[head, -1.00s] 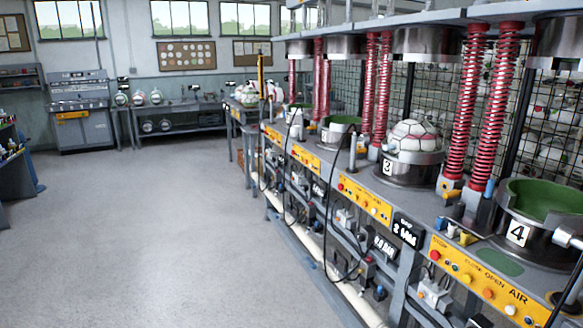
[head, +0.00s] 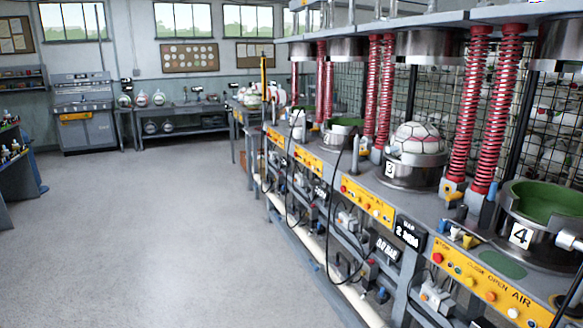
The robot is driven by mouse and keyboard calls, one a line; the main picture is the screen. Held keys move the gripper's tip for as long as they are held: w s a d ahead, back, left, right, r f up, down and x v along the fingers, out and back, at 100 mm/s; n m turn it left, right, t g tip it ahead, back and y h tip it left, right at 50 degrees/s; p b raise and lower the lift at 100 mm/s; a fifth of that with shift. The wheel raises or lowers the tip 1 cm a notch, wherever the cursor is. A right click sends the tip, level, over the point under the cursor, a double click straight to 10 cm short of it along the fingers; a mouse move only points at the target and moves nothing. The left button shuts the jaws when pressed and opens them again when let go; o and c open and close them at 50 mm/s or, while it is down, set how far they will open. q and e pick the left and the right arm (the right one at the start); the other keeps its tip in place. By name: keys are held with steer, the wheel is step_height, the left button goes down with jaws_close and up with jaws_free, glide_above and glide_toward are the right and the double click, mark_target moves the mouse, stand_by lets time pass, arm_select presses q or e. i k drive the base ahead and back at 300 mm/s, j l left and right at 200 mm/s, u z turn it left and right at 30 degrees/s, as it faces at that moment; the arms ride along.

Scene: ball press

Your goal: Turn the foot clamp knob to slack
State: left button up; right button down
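Neither of my grippers is in view. No part that I can surely name as the foot clamp knob shows. A long press bench (head: 487,262) runs along the right side. Station 4 (head: 520,236) is nearest, an empty metal cup with a green lining. Station 3 (head: 412,172) holds a white ball with dark red seam lines (head: 418,138). Yellow panels (head: 368,203) with small coloured buttons line the bench front. A yellow-and-black fitting (head: 457,236) sits on the bench beside station 4; its details are too small to tell.
Grey open floor (head: 160,240) fills the left and middle. A blue bench (head: 20,165) stands at the left edge. A grey cabinet (head: 85,105) and a table with balls (head: 180,112) stand at the back wall. Black hoses and a pale pipe (head: 345,292) run low along the press bench.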

mark_target(462, 210)
steer(key=z, duration=1.4)
